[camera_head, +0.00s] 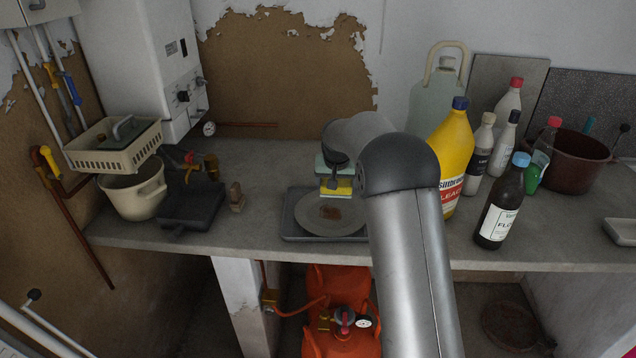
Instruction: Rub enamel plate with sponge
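A yellow sponge (344,187) with blue-green edges is at the far side of the plate, directly below my wrist. I cannot tell whether it touches the plate. My gripper (334,183) points down at the sponge. Its fingers are too small and too covered to make out, so its hold on the sponge is unclear. My arm hides the plate's right side.
A yellow bleach bottle (453,150) stands close right of my arm. A dark brown bottle (500,208) stands near the front edge, with several bottles and a maroon basin (578,162) behind. Left are a dark grey object (192,203) and a cream pot (136,194).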

